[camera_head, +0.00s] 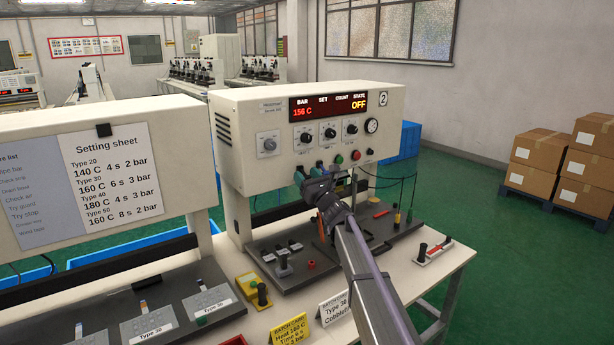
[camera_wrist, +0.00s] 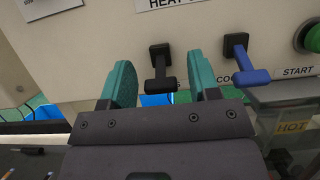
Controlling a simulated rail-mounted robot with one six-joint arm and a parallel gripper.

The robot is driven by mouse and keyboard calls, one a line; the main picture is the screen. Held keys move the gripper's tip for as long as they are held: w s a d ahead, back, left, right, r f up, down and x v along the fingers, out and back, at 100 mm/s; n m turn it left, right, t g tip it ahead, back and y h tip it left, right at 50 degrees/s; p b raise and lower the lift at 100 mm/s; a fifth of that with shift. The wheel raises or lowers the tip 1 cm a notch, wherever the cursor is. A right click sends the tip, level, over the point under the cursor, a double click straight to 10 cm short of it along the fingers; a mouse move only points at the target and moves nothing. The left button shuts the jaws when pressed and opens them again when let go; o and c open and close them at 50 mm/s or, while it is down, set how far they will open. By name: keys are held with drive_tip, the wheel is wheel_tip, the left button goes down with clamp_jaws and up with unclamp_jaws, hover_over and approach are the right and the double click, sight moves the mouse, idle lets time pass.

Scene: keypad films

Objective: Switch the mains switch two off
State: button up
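The machine marked 2 (camera_head: 228,135) has a red display reading 156 C and state OFF. On its front, at left, is a grey rotary switch (camera_head: 268,144) on a square plate; its label is too small to read, so I cannot confirm it is the mains switch. My gripper (camera_head: 308,174) is below the panel's dials, right of and lower than that switch. In the wrist view my gripper (camera_wrist: 162,72) is open, its teal fingers apart. A black lever (camera_wrist: 160,68) shows between the fingers, under a HEAT label; I cannot tell whether they touch it.
A blue lever (camera_wrist: 240,62) is just right of the fingers, with a green START button (camera_wrist: 313,38) beyond. A HOT label (camera_wrist: 291,127) is below. Three dials (camera_head: 330,132) line the panel. The setting sheet (camera_head: 115,175) hangs at left. Loose tools lie on the bench (camera_head: 440,265).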

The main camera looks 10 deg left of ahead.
drive_tip(key=c, duration=0.9)
drive_tip(key=shift+o, duration=0.2)
drive_tip(key=shift+w+f+t+y+b, duration=0.1)
drive_tip(key=shift+f+t+y+b, duration=0.4)
drive_tip(key=shift+b, duration=0.6)
drive_tip(key=shift+a+b, duration=0.1)
drive_tip(key=shift+b, duration=0.3)
drive_tip(key=shift+r, duration=0.25)
drive_tip(key=o, duration=0.9)
drive_tip(key=b+v, duration=0.5)
drive_tip(key=v, duration=0.6)
